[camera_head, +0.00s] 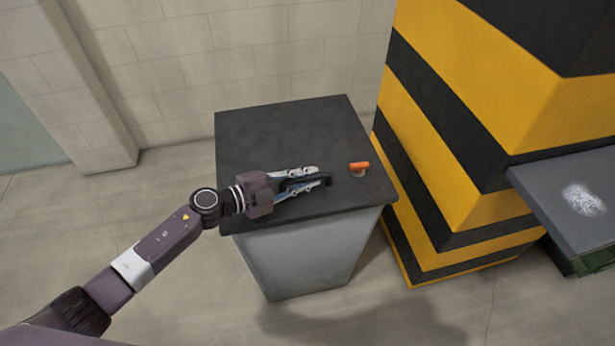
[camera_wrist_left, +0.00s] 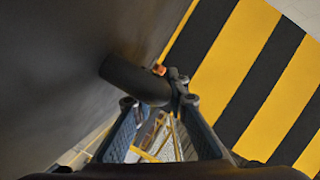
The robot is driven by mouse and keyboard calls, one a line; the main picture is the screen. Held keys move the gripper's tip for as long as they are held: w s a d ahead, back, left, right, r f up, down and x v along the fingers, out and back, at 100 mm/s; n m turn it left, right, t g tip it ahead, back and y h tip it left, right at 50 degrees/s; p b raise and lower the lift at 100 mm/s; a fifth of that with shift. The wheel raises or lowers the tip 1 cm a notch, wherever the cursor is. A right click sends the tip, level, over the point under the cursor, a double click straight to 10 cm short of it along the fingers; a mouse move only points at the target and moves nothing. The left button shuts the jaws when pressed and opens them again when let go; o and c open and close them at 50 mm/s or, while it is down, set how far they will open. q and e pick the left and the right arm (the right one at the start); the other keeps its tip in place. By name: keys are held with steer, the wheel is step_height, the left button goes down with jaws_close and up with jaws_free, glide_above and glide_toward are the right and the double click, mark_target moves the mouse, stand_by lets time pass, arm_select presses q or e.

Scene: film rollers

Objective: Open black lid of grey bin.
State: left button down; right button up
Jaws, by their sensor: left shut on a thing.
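The grey bin (camera_head: 300,262) stands on the floor in the middle of the head view. Its black lid (camera_head: 285,130) lies flat on top and looks closed. A black curved handle (camera_head: 327,181) rises from the lid near its front part. My left gripper (camera_head: 312,176) is at this handle, with its fingers on both sides and shut on it. In the left wrist view the handle (camera_wrist_left: 135,80) comes out of the dark lid (camera_wrist_left: 60,70) and passes between the fingertips (camera_wrist_left: 155,103). My right gripper is not in view.
A small orange object (camera_head: 359,167) lies on the lid, right of the handle. A yellow and black striped pillar (camera_head: 450,130) stands close on the bin's right. A grey table (camera_head: 560,190) is at the far right. A pale block wall (camera_head: 230,55) is behind; floor is clear at left.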

arm_select(q)
steer(key=shift+w+r+p, duration=0.1)
steer(key=shift+r+p, duration=0.4)
steer(key=shift+p, duration=0.1)
steer(key=w+a+r+n+g+p, duration=0.1)
steer(key=w+r+n+p, duration=0.1)
steer(key=w+r+p, duration=0.3)
steer(key=w+a+r+n+g+p, duration=0.2)
steer(key=w+r+p, duration=0.3)
steer(key=r+p, duration=0.7)
steer(key=shift+a+r+n, duration=0.15)
steer(key=shift+r+n, duration=0.35)
steer(key=shift+r, duration=0.9)
